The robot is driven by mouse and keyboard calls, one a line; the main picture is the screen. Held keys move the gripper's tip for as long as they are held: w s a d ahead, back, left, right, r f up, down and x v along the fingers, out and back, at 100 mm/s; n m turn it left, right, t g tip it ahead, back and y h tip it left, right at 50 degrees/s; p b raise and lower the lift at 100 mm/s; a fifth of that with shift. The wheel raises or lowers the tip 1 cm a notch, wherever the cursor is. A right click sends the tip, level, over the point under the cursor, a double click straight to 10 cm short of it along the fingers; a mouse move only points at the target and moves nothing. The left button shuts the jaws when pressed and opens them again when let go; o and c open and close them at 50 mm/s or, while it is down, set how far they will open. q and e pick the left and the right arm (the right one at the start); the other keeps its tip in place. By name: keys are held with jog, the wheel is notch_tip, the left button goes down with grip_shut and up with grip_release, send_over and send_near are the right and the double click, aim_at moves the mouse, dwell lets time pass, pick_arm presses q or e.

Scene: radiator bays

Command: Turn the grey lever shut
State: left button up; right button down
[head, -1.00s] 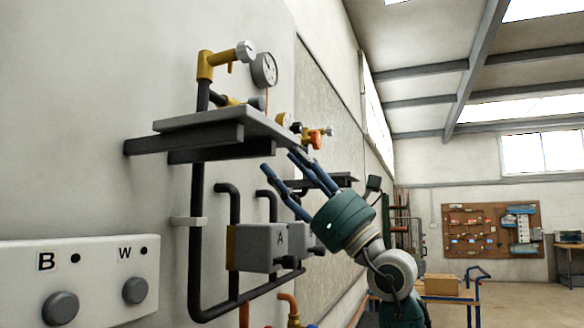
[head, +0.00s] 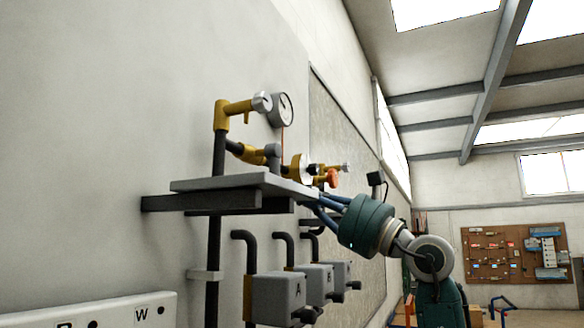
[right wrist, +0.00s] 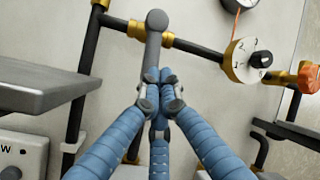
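The grey lever (head: 273,155) hangs from the yellow-fitted pipe above the shelf in the head view. In the right wrist view the grey lever (right wrist: 153,45) runs from its round pivot on the dark pipe down to my fingertips. My right gripper (right wrist: 160,78) has its blue fingers drawn together at the lever's lower end; whether they touch it I cannot tell. In the head view my right gripper (head: 312,206) is at the shelf's right end, its tips partly hidden. My left gripper is in neither view.
The grey shelf (head: 235,182) sticks out from the wall beside the lever. A numbered dial (right wrist: 242,60) and an orange knob (right wrist: 307,76) sit to the right on the pipework. Gauges hang above. Grey boxes (head: 278,297) stand below. A panel (head: 120,310) is at lower left.

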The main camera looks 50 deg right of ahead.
aim_at(275, 171)
jog(key=s+d+r+n+g+h+p, duration=0.2)
jog(key=s+d+r+n+g+p, duration=0.3)
jog(key=n, duration=0.4)
jog(key=w+f+p, duration=0.1)
jog(key=w+p, duration=0.2)
jog(key=w, duration=0.7)
jog(key=shift+n, duration=0.3)
jog(key=a, duration=0.1)
jog(key=s+a, duration=0.1)
jog(key=a, duration=0.2)
jog(key=shift+s+f, duration=0.3)
jog(key=shift+s, duration=0.1)
jog(key=shift+w, duration=0.1)
jog(key=shift+s+a+f, duration=0.3)
jog(key=shift+s+a, duration=0.05)
jog(key=shift+a, duration=0.2)
